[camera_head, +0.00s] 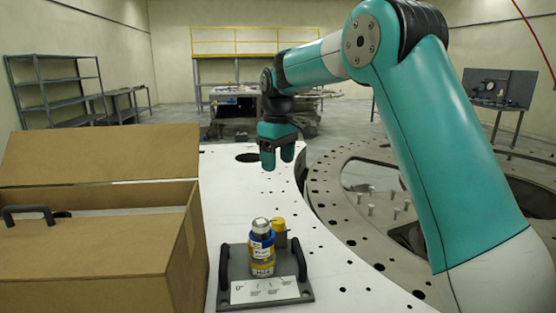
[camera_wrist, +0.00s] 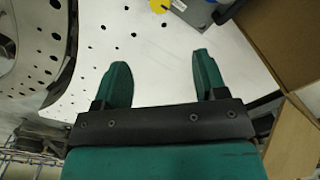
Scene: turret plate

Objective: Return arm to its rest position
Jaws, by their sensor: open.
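My gripper (camera_head: 278,160) is teal and points down above the far part of the white perforated table (camera_head: 340,285) in the head view. In the wrist view its two fingers (camera_wrist: 160,80) are apart with nothing between them. My arm rises from the lower right and bends over at the top of the head view. No object touches the gripper.
A dark tray (camera_head: 306,294) with handles, a label, a blue-and-yellow can (camera_head: 262,252) and a yellow-topped item (camera_head: 278,226) stands at front centre. An open cardboard box (camera_head: 90,250) fills the left. A large perforated ring (camera_head: 335,215) lies right. Shelves (camera_head: 58,95) stand behind.

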